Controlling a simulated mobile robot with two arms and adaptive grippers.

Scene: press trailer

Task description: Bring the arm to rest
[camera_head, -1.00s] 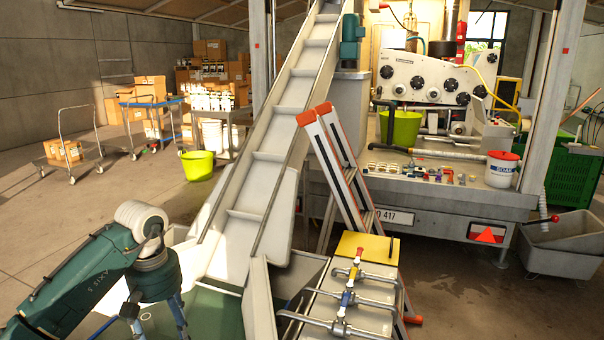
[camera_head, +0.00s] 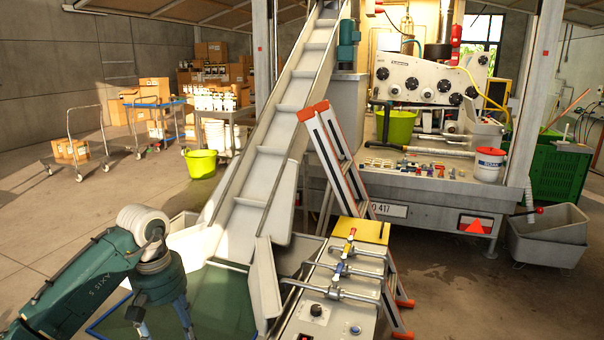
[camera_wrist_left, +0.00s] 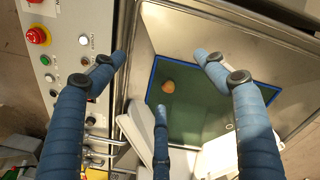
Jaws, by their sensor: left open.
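My left arm (camera_head: 75,285) comes in from the lower left in the head view, bent at a joint with a pale cap. My left gripper (camera_head: 163,326) points down over the hopper (camera_head: 228,310) at the conveyor's foot; its tips are cut off by the lower edge. In the left wrist view the blue fingers of my left gripper (camera_wrist_left: 160,80) are spread apart with nothing between them. Beyond them lies the hopper's green floor with a blue border and one small orange-brown round object (camera_wrist_left: 168,87). My right gripper is not in view.
A control box (camera_head: 320,322) with a red button (camera_wrist_left: 38,35) and pipes stands beside the hopper. The inclined conveyor (camera_head: 270,150) rises behind it. An orange-edged ladder (camera_head: 345,165) leans by the trailer (camera_head: 420,195). Open floor lies left, before the carts (camera_head: 78,150).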

